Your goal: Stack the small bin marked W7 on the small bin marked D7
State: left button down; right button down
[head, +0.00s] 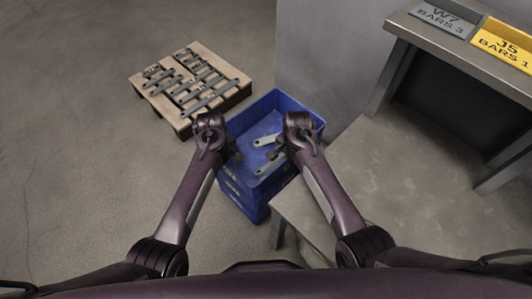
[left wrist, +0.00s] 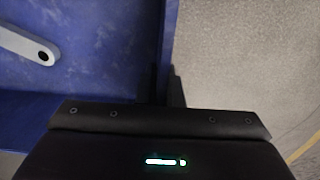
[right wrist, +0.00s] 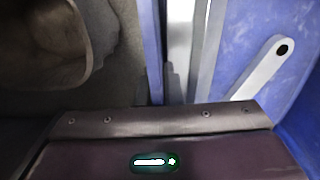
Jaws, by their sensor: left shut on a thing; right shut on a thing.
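A blue small bin (head: 262,104) with grey metal bars in it is between my two grippers in the head view. My left gripper (head: 235,156) is shut on its left wall, and the wall also shows in the left wrist view (left wrist: 168,50). My right gripper (head: 280,150) is shut on its right wall, and the wall also shows in the right wrist view (right wrist: 152,50). Another blue bin (head: 240,203) shows directly below it, in line with it. I cannot tell whether the two touch. No W7 or D7 mark is readable on either bin.
A wooden pallet (head: 185,128) with several metal brackets stands on the floor at left.

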pick_arm(q)
jog(key=shift+w+a+f, duration=0.1)
jog(key=shift+a+f, duration=0.15)
jog(key=shift+a, duration=0.05)
pick_arm(e)
jog(key=shift+d+f, duration=0.25)
jog(key=shift+d, duration=0.1)
pick_arm(q)
jog(key=c, duration=1.9)
grip_release()
pick_arm(e)
jog(key=c, duration=1.9)
grip_release()
jog(key=shift+f, duration=0.1)
pick_arm(q)
jog(key=shift+o, duration=1.3)
pick_arm(e)
jog(key=shift+o, duration=1.3)
jog(key=shift+a, duration=0.1)
pick_arm(q)
jog(key=shift+o, duration=0.3)
jog(key=shift+d, duration=0.15)
pick_arm(e)
jog(key=shift+o, duration=0.3)
pick_arm(q)
jog(key=shift+d, duration=0.1)
pick_arm(e)
jog(key=shift+a, duration=0.15)
